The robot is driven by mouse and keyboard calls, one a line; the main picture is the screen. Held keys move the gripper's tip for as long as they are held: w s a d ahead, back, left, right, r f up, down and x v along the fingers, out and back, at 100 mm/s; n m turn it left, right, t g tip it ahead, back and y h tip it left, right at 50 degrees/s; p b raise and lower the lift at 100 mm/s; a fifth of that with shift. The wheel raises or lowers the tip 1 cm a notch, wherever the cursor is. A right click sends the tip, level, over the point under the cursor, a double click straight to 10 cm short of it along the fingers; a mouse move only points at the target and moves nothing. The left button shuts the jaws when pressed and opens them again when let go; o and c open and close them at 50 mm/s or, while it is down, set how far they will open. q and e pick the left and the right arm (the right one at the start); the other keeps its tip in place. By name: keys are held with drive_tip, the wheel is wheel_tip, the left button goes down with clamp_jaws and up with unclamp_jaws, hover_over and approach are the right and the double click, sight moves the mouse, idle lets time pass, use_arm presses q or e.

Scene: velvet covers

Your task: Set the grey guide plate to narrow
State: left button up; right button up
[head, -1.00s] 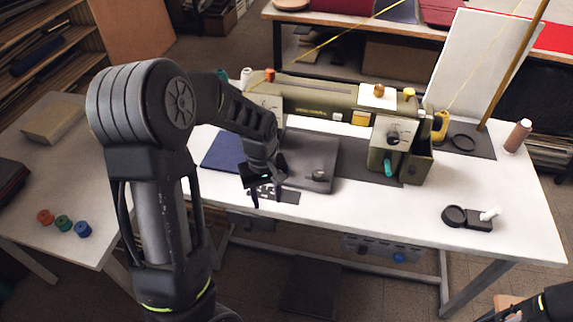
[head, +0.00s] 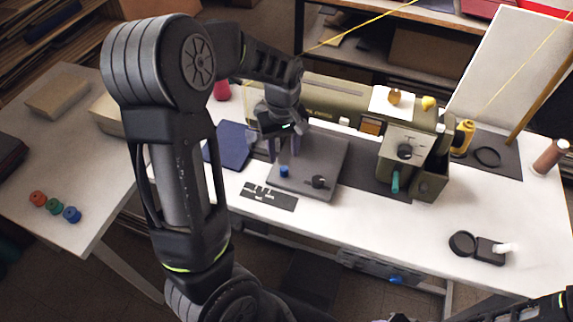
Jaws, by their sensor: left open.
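The grey guide plate (head: 322,158) lies flat on the white table in front of the green sewing machine. A small blue knob (head: 284,172) stands on its left part and a black knob (head: 319,182) near its front right. A dark strip with white marks (head: 268,195) lies just in front of the plate. My left gripper (head: 284,148) is open, fingers pointing down, over the plate's left rear part behind the blue knob. It appears empty; I cannot tell whether the fingertips touch the plate. Part of my right arm shows at the lower right, its fingers unclear.
The sewing machine (head: 412,140) stands behind and right of the plate. A dark blue cloth (head: 229,146) lies to the left. A black round item with a white-tipped block (head: 488,250) is at the front right. The table's front middle is clear.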

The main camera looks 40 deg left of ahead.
sight(284, 168)
use_arm(q)
drive_tip(key=shift+w+f, duration=0.1)
drive_tip(key=shift+f, duration=0.15)
wheel_tip(284, 168, down, 7)
drive_tip(key=shift+f+p, duration=0.2)
drive_tip(key=shift+p, duration=0.15)
drive_tip(key=shift+c, duration=0.3)
clamp_jaws()
idle(1.0)
